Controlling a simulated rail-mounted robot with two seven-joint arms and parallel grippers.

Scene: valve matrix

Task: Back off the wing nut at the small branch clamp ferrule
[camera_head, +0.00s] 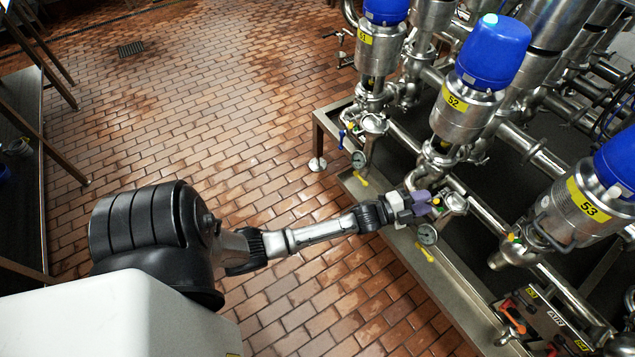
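My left gripper (430,204) reaches in from the left, its purple fingers at the small branch below valve 52 (467,105). Just beyond the fingertips is a steel clamp ferrule (455,203) on that branch. A small yellow spot shows at the fingertips. The wing nut itself is too small and partly covered by the fingers to make out. I cannot tell whether the fingers are open or shut, or whether they touch the nut. My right gripper is not in view.
A pressure gauge (427,234) with a yellow handle (425,254) hangs just below the gripper. Valve 53 (583,207) stands to the right and valve 51 (378,45) behind. A steel frame rail (440,285) runs along the front. The brick floor (200,110) is clear.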

